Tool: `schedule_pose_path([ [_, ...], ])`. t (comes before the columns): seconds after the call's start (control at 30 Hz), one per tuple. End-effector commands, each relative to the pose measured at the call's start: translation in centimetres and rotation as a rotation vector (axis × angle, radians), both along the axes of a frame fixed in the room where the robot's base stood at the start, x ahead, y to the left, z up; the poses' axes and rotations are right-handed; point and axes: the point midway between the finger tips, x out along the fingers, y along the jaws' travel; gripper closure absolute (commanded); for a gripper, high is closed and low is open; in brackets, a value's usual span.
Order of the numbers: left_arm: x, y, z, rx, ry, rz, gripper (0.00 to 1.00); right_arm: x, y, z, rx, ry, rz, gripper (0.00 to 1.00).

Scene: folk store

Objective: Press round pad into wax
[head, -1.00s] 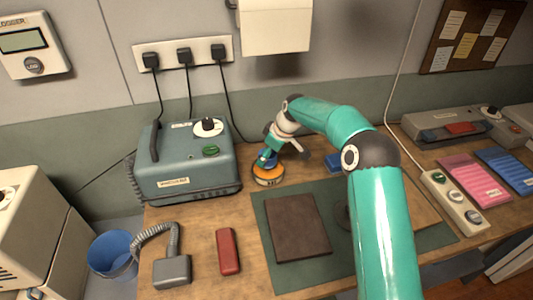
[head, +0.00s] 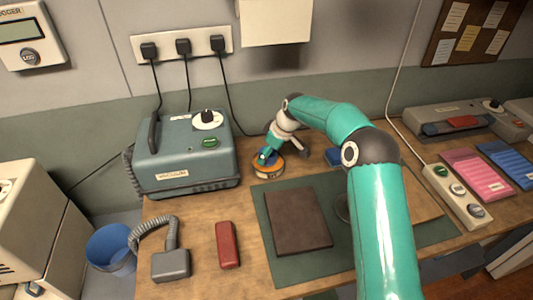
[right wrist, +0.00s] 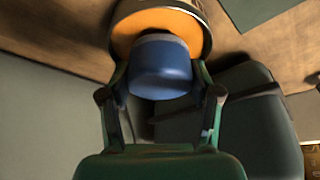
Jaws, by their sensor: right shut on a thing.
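My right gripper (head: 268,157) reaches down at the back of the bench, right of the teal vacuum box. In the right wrist view its fingers (right wrist: 161,85) are shut around a blue round pad (right wrist: 160,68). The pad is over the orange wax (right wrist: 140,26) in a shallow round tin (right wrist: 205,22). The tin (head: 268,174) stands on the wood and also shows in the head view. The pad's underside is hidden, so I cannot tell whether it touches the wax. My left gripper is not in view.
A dark brown panel (head: 297,218) lies on a green mat (head: 272,258). The teal vacuum box (head: 185,165), a red block (head: 227,245) and a grey hose nozzle (head: 170,266) are to the left. A blue item (head: 333,157) lies behind my right arm. Bare wood shows left of the mat.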

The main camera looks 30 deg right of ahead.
Motion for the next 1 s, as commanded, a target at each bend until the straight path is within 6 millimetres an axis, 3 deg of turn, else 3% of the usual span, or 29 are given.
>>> schedule_pose_path([
  [1.0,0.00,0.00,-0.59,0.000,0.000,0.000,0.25,0.03,0.07,-0.81,0.000,0.000,0.001,0.65],
])
